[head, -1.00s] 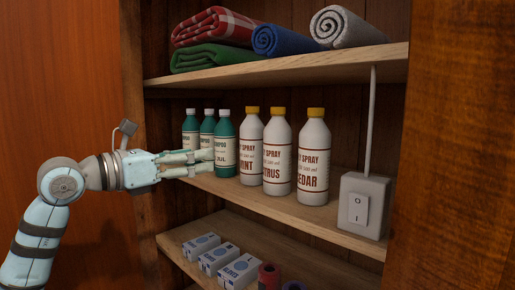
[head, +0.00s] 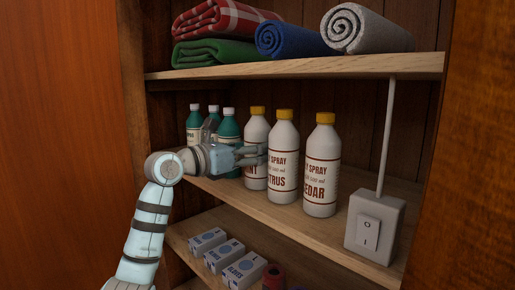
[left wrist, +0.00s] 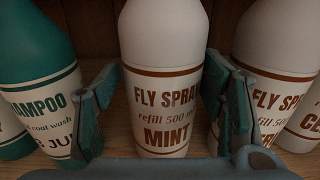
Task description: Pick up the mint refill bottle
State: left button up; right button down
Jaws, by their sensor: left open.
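The mint refill bottle (head: 256,136) is white with a yellow cap and stands upright on the middle shelf, leftmost of three fly spray bottles. In the left wrist view its label (left wrist: 163,115) reads "FLY SPRAY refill 500 ml MINT". My left gripper (head: 252,155) is open in front of it and hides part of its label. In the left wrist view the open fingers (left wrist: 160,105) stand on either side of the mint bottle, the left one before the shampoo bottle and the right one before the citrus bottle. I cannot tell whether they touch it. My right gripper is not in view.
The citrus bottle (head: 283,160) stands close right of the mint one, then the cedar bottle (head: 321,165). Green shampoo bottles (head: 229,129) stand to the left. A grey switch box (head: 374,228) is at the right. Rolled towels lie above; small boxes (head: 223,257) lie below.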

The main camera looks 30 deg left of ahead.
pick_arm(q)
jog(key=shift+w+d+r, duration=0.1)
jog(key=shift+w+d, duration=0.25)
jog(key=shift+w, duration=0.1)
jog(key=c, duration=1.5)
